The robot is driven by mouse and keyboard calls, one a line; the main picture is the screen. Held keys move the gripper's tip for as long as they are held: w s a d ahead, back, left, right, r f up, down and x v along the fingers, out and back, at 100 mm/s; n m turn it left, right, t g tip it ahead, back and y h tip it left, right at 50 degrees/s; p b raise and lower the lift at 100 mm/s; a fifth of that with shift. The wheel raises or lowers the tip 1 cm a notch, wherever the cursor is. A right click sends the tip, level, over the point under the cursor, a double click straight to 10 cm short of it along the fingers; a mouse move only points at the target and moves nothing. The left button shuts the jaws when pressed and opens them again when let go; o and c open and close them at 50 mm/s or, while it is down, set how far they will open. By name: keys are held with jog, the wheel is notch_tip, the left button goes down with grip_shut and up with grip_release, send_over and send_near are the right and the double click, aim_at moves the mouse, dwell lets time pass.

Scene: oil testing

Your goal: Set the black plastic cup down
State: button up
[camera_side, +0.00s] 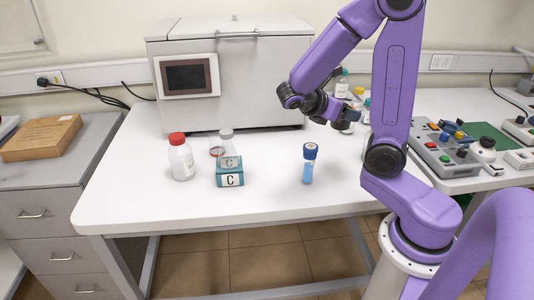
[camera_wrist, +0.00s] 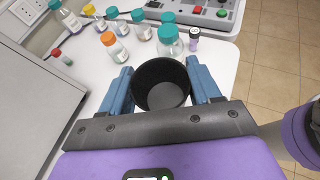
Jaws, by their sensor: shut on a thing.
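The black plastic cup (camera_wrist: 162,88) shows in the wrist view between the two blue fingers of my gripper (camera_wrist: 161,90). The fingers are shut on its sides. I look down into its open mouth, and it appears empty. In the side view my gripper (camera_side: 338,113) is above the back right part of the white table, near the bottles. There the cup is small and mostly hidden by my arm, so I cannot tell whether its base touches the table.
Several bottles with coloured caps stand just beyond the cup, including an orange-capped bottle (camera_wrist: 115,47) and a teal-capped bottle (camera_wrist: 169,42). A grey machine (camera_side: 232,85) stands at the back. A blue-capped tube (camera_side: 308,165) and a red-capped bottle (camera_side: 181,158) stand nearer the front of the table.

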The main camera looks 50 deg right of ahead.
jog(key=s+a+f+m+g+y, duration=0.4)
jog(key=a+f+m+g+y, duration=0.2)
jog(key=m+g+y, duration=0.3)
jog(key=w+a+m+t+y, duration=0.3)
jog(key=w+a+m+y, duration=0.4)
jog(key=m+y, duration=0.5)
jog(key=w+r+m+t+y, duration=0.3)
jog(key=w+m+t+y, duration=0.1)
jog(key=w+m+t, duration=0.8)
jog(key=w+d+r+m+t+h, duration=0.45)
jog(key=w+d+m+t, duration=0.35)
jog(key=d+m, duration=0.2)
jog(key=shift+m+t+h, duration=0.3)
jog(key=shift+m+h, duration=0.2)
jog(key=shift+h, duration=0.15)
jog(key=shift+d+f, duration=0.15)
jog(key=shift+f, duration=4.45)
jog(key=shift+d+f, duration=0.15)
jog(key=shift+f, duration=4.4)
